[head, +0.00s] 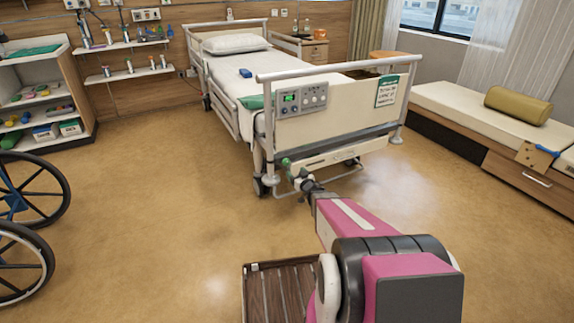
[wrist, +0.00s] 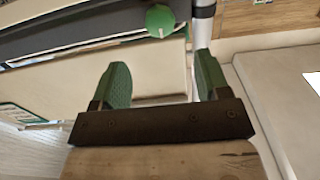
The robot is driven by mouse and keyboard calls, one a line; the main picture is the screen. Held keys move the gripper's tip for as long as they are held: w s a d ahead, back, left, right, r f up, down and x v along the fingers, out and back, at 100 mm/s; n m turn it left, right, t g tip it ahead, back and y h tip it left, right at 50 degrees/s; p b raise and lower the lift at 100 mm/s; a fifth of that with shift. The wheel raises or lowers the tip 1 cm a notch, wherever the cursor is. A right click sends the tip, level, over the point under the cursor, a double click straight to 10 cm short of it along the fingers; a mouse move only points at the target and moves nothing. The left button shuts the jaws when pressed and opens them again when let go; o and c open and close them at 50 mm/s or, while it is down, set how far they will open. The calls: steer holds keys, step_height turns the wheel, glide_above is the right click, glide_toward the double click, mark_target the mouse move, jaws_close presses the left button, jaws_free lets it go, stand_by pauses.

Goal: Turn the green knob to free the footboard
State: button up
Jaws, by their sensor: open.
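The green knob (wrist: 159,20) shows in the wrist view as a round disc with a pale line mark. It sits on a dark grey strip beside a light metal post (wrist: 204,30). My gripper (wrist: 160,62) is open, with its two green fingers spread apart and nothing between them. The knob lies beyond the fingertips, roughly in line with the gap, with no contact visible. In the head view my gripper (head: 289,165) is at the lower left of the bed's cream footboard (head: 350,112). The knob cannot be told apart from the green fingers there.
The footboard carries a control panel (head: 302,98) and a green-framed sign (head: 387,91). A wheelchair (head: 28,205) stands at the left, near a shelf unit (head: 42,95). A bench (head: 470,115) with a bolster (head: 518,105) is at the right. The floor left of my arm is clear.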

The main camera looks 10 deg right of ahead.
mark_target(287, 163)
steer(key=x, duration=1)
steer(key=c, duration=0.9)
